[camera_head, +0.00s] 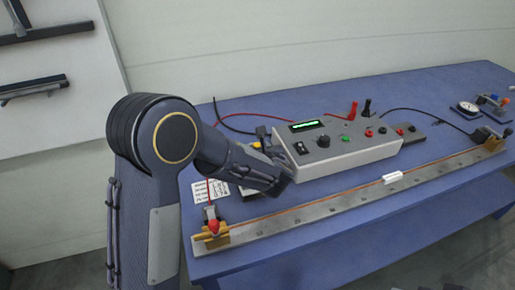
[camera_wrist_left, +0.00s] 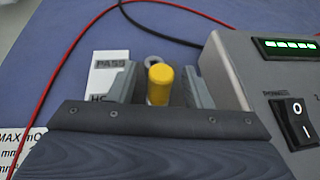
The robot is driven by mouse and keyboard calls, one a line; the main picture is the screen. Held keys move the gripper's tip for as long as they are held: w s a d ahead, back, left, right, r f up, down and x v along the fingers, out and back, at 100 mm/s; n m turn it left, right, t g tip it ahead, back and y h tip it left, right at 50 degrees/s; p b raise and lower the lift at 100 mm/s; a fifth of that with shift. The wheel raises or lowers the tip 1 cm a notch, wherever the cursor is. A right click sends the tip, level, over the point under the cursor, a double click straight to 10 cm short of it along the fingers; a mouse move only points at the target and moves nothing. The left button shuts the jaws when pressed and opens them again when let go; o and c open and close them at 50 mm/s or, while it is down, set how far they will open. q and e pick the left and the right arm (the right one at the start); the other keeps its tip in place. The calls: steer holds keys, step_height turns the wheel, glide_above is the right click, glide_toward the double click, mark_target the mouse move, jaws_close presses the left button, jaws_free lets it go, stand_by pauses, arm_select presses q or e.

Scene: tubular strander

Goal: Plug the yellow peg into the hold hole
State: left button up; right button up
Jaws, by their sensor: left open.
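The yellow peg (camera_wrist_left: 159,84) stands between the two grey fingers of my left gripper (camera_wrist_left: 160,87) in the left wrist view. The fingers are open, with a visible gap on each side of the peg. Just behind the peg is a round metal-rimmed hole (camera_wrist_left: 152,62). The peg's lower end is hidden by the gripper body. In the head view my left arm's end covers most of this spot beside the grey instrument box. My right gripper is out of view.
The grey instrument box (camera_head: 340,146) with a green display and rocker switch stands close to the right of my left gripper. Red and black wires (camera_wrist_left: 73,60) cross the blue table (camera_head: 445,90). A long metal ruler bar (camera_head: 340,205) runs along the front.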

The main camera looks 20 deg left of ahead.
arm_select(q)
steer(key=v, duration=0.7)
steer(key=shift+s+d+r+b, duration=0.15)
steer(key=shift+s+b, duration=0.15)
steer(key=shift+s, duration=0.05)
stand_by(0.7)
